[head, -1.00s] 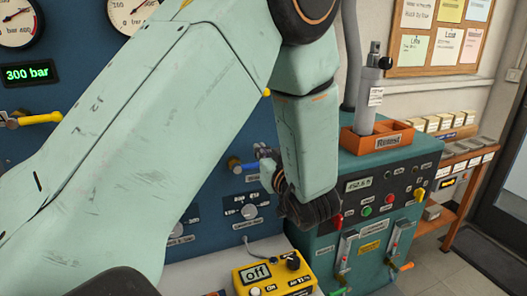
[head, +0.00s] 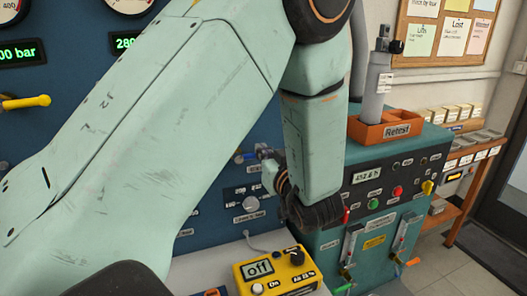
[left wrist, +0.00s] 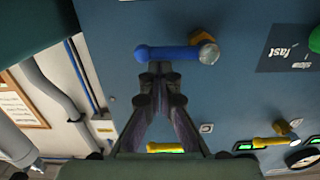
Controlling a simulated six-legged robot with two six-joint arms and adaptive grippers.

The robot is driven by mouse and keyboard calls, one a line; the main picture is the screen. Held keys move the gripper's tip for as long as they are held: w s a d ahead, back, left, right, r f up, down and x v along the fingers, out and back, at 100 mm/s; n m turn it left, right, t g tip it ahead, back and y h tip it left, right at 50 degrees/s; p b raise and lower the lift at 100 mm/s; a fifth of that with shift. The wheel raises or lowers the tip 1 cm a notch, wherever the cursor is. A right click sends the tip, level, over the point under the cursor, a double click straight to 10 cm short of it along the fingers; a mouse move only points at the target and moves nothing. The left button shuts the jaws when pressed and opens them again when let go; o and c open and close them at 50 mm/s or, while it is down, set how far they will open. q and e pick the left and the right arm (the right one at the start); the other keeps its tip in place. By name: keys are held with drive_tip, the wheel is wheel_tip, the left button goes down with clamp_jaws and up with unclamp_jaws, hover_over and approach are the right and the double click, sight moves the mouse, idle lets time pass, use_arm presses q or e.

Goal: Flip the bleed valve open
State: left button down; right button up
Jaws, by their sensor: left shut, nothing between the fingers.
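A blue lever (left wrist: 168,54) lies across the panel in the left wrist view, with a round metal end at its right; no label for it is readable. My left gripper (left wrist: 160,68) is shut and empty, its fingertips just below the lever's left half; I cannot tell whether they touch. In the head view the lever (head: 244,157) shows small and partly covered, beside my left gripper (head: 264,154). My left arm covers much of the panel there. My right gripper is not in view.
A yellow handle (head: 27,102) is at the far left of the blue panel. A yellow meter reading "off" (head: 275,273) stands below my gripper. A teal console (head: 330,262) with an orange tray (head: 367,131) is to the right. Yellow handles (left wrist: 270,142) also show in the left wrist view.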

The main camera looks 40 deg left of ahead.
use_arm(q)
wheel_tip(320, 180, down, 7)
drive_tip(key=s+a+m+p, duration=0.1)
drive_tip(key=s+m+p, duration=0.1)
drive_tip(key=m+p, duration=0.7)
drive_tip(key=m, duration=0.7)
drive_tip(key=shift+s+y, duration=0.35)
drive_tip(key=shift+y, duration=0.05)
drive_tip(key=shift+s+a+f, duration=0.1)
drive_tip(key=shift+s+a, duration=0.05)
idle(0.4)
idle(0.4)
